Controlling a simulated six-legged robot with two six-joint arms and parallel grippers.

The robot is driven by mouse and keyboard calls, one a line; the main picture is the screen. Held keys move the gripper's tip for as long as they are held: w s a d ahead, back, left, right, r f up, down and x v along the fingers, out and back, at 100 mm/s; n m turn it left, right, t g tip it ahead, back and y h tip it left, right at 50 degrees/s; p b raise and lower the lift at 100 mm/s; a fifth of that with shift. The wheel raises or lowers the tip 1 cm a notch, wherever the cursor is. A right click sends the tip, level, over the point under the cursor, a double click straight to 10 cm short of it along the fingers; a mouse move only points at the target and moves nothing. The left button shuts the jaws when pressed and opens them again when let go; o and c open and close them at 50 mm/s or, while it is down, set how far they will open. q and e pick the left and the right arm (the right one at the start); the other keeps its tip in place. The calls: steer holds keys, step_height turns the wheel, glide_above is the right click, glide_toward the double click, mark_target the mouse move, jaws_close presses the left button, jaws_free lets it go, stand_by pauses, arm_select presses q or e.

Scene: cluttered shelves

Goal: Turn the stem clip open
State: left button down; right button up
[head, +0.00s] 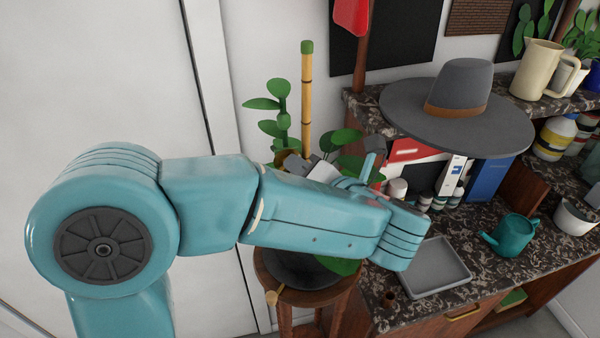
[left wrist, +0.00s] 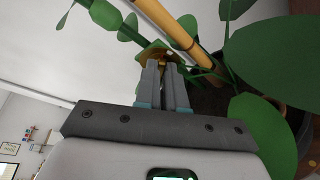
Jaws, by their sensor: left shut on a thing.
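The stem clip (left wrist: 155,56) is a small brass-coloured piece around the plant's stem, beside the bamboo stake (left wrist: 172,27). My left gripper (left wrist: 163,66) is shut on the clip, with its fingertips close together. In the head view a bit of the clip (head: 287,156) shows just above my left gripper (head: 288,163), at the base of the leafy stem (head: 283,118). The green-capped stake (head: 307,95) stands upright there. My left forearm hides the pot and lower plant. How far the clip is turned cannot be told. My right gripper is out of view.
A round wooden stool (head: 290,297) stands under the plant. To the right, the marble counter holds a grey tray (head: 425,268), a teal watering can (head: 512,237) and a white pot (head: 575,216). A grey hat (head: 462,85) rests on the upper shelf. Broad leaves (left wrist: 262,135) crowd the gripper's right side.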

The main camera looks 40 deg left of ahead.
arm_select(q)
steer(key=shift+s+a+r+n+t+h+b, duration=0.1)
steer(key=shift+n+t+h+b, duration=0.75)
steer(key=shift+b, duration=1.8)
steer(key=shift+s+a+f+n+h+b, duration=0.15)
steer(key=shift+n+h+b, duration=0.25)
steer(key=shift+n+b, duration=1.7)
steer(key=shift+s+r+n+t+h+b, duration=0.15)
steer(key=shift+n+t+h+b, duration=0.4)
steer(key=shift+b, duration=2.65)
steer(key=c, duration=1.4)
jaws_free()
steer(key=shift+o, duration=0.9)
steer(key=shift+w+a, duration=0.1)
steer(key=shift+w, duration=0.1)
steer(key=p+v, duration=0.7)
steer(key=v, duration=0.9)
steer(key=shift+r, duration=0.25)
